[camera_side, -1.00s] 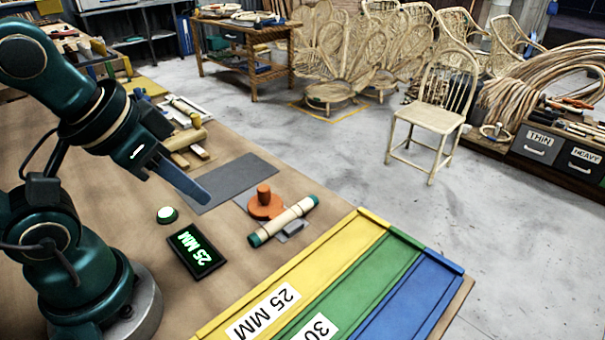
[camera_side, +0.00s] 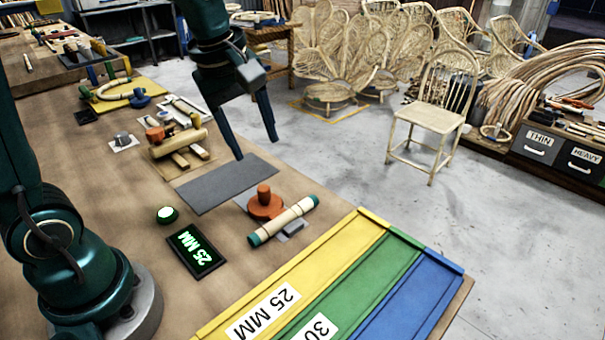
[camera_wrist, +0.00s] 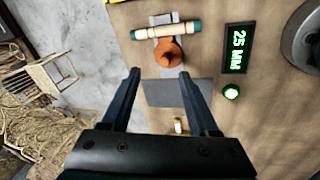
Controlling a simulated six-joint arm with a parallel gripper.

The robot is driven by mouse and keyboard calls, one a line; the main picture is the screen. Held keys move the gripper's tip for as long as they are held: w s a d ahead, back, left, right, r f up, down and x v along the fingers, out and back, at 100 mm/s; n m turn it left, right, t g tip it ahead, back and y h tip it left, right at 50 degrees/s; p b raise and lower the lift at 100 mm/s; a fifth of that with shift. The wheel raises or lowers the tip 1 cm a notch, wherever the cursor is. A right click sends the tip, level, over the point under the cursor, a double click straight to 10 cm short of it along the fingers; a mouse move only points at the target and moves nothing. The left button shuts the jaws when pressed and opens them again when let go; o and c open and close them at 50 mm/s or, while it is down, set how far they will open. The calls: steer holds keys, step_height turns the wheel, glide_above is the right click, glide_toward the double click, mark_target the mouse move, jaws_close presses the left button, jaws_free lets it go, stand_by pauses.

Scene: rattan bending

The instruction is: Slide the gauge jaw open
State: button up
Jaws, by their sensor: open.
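The gauge has an orange jaw (camera_side: 265,205) with an upright round knob, on a grey metal base. A pale rattan piece (camera_side: 283,221) with green ends lies across the gauge, right beside the orange jaw; I cannot tell whether they touch. In the wrist view the orange jaw (camera_wrist: 168,53) shows just beyond my fingertips, with the rattan piece (camera_wrist: 165,30) behind it. The gauge display (camera_side: 196,249) reads 25 MM in green. My gripper (camera_side: 257,148) is open and empty, pointing down above the far edge of the dark grey mat (camera_side: 222,187); the wrist view shows its spread fingers (camera_wrist: 159,72).
A lit green button (camera_side: 167,214) sits left of the gauge. Yellow, green and blue trays (camera_side: 340,285) fill the near right of the bench. A wooden fixture (camera_side: 180,143) stands left of my gripper. A wicker chair (camera_side: 435,112) is on the floor beyond.

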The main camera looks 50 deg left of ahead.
step_height(320, 180, down, 4)
steer(key=w+a+n+g, duration=0.1)
steer(key=w+a+n, duration=0.1)
steer(key=w, duration=0.1)
steer(key=n+g, duration=0.1)
steer(key=g, duration=0.1)
glide_above(263, 188)
step_height(263, 188, down, 5)
steer(key=shift+w+f, duration=0.1)
steer(key=shift+f, duration=2.6)
jaws_close()
